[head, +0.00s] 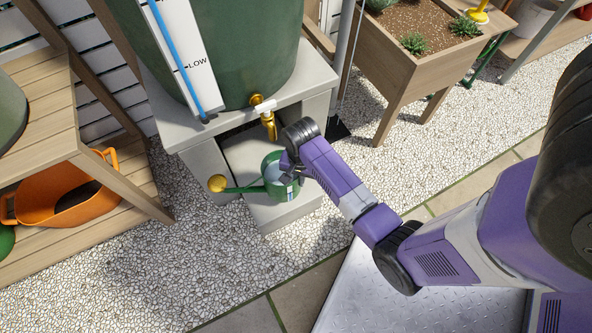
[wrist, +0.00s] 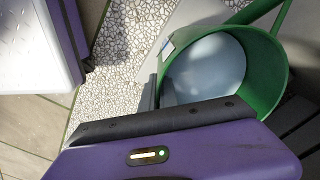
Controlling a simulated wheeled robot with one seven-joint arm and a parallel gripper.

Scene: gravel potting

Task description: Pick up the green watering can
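The green watering can (head: 279,188) stands upright on a low grey block under the brass tap. Its spout points left and ends in a yellow rose (head: 217,183). In the wrist view, the can's green rim (wrist: 272,62) surrounds a pale blue-grey inside that looks like water. My gripper (head: 291,170) is at the can's upper right side, over its rim. A grey finger shows beside the can in the wrist view (wrist: 149,93). The can's handle is mostly hidden by my gripper, and I cannot tell whether the fingers close on anything.
The brass tap (head: 267,122) of the green barrel (head: 245,55) is just above the can. A wooden shelf with an orange trug (head: 70,195) stands left, a wooden planter (head: 385,75) upper right. Gravel (head: 150,265) in front is clear.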

